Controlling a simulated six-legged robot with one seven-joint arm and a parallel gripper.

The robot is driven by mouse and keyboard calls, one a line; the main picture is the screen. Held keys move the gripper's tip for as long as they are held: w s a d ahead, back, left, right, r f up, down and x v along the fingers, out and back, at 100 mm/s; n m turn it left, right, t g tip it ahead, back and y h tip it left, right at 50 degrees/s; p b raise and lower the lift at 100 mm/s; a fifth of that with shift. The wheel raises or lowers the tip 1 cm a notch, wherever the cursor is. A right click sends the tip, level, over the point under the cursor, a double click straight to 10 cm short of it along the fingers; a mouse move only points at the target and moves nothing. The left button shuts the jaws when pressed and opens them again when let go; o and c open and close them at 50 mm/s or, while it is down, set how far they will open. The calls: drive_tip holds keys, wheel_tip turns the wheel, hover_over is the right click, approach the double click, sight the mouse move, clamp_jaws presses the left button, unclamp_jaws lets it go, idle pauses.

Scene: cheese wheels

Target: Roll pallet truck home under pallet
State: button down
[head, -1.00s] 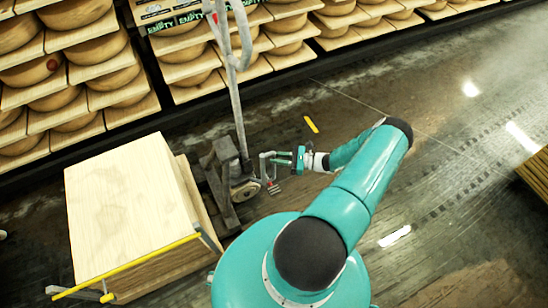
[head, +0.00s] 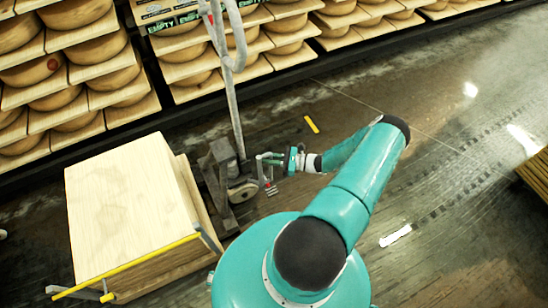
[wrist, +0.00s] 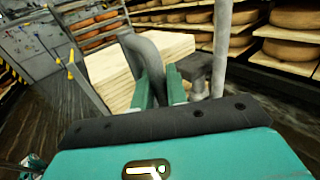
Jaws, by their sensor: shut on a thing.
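The grey pallet truck (head: 222,151) stands right of the stack of pale boards (head: 125,200) in the head view. Its low dark parts are close against the stack's right side, and I cannot tell how far they reach under it. Its long handle (head: 236,115) rises toward the shelves. A pallet beneath the boards is mostly hidden. My gripper (head: 268,157) is at the truck's right side, shut on a grey bar there. In the wrist view, the fingers (wrist: 160,92) close around a curved grey tube (wrist: 151,58), with the boards (wrist: 150,65) behind.
Shelves of cheese wheels (head: 190,55) line the back. A yellow bar (head: 130,265) runs along the stack's front edge. A small yellow strip (head: 311,125) lies on the floor.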

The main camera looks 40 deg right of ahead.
drive_tip(key=shift+w+a, duration=0.1)
drive_tip(key=shift+a, duration=0.7)
drive_tip(key=c, duration=1.8)
unclamp_jaws()
drive_tip(key=shift+d, duration=0.4)
drive_tip(key=shift+d, duration=0.1)
drive_tip(key=v, duration=1.3)
drive_tip(key=shift+s+d, duration=0.15)
drive_tip(key=shift+s, duration=0.2)
